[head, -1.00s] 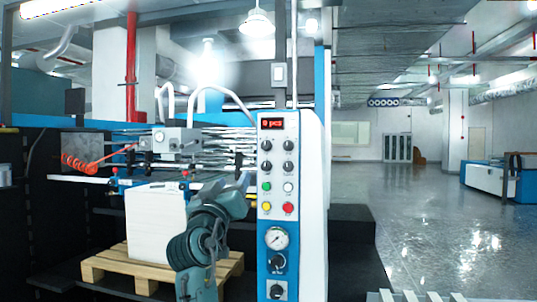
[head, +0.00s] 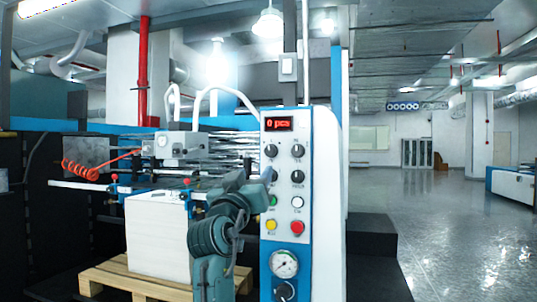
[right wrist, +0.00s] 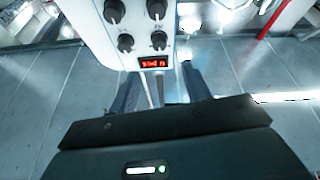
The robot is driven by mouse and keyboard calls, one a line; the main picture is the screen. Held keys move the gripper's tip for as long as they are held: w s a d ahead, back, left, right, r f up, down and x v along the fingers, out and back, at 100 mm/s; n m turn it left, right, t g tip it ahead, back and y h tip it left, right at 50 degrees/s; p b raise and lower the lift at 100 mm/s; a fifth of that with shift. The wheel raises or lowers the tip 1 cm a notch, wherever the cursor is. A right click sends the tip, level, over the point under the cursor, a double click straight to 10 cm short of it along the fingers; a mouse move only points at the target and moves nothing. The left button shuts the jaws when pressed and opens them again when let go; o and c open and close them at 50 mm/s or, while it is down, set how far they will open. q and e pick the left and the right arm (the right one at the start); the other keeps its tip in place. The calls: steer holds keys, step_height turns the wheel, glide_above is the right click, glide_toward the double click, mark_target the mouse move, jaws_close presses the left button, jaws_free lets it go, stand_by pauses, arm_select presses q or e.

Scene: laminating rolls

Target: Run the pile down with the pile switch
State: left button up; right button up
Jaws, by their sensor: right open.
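The white pile (head: 158,238) of sheets stands upright on a wooden pallet (head: 118,279) under the feeder. The blue and white control panel (head: 305,215) stands to its right, with a red display (head: 279,124), black knobs, coloured buttons and a gauge. I cannot read which control is the pile switch. My right gripper (head: 266,180) is at the panel's left edge, covering part of the left lower knob's area. In the right wrist view its two dark fingers (right wrist: 165,92) are apart and empty, with the panel upside down beyond them. My left gripper is out of view.
The feeder head (head: 172,145) with rods and an orange coiled hose (head: 82,170) sits above the pile. A dark step (head: 372,245) is right of the panel. The floor (head: 450,230) further right is open.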

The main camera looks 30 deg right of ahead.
mark_target(269, 153)
steer(key=p+x, duration=0.2)
steer(key=x, duration=0.8)
steer(key=shift+r+p, duration=0.1)
steer(key=shift+p, duration=0.25)
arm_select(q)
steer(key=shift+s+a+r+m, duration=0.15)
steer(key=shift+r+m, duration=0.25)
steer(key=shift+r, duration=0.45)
arm_select(e)
steer(key=shift+x, duration=0.75)
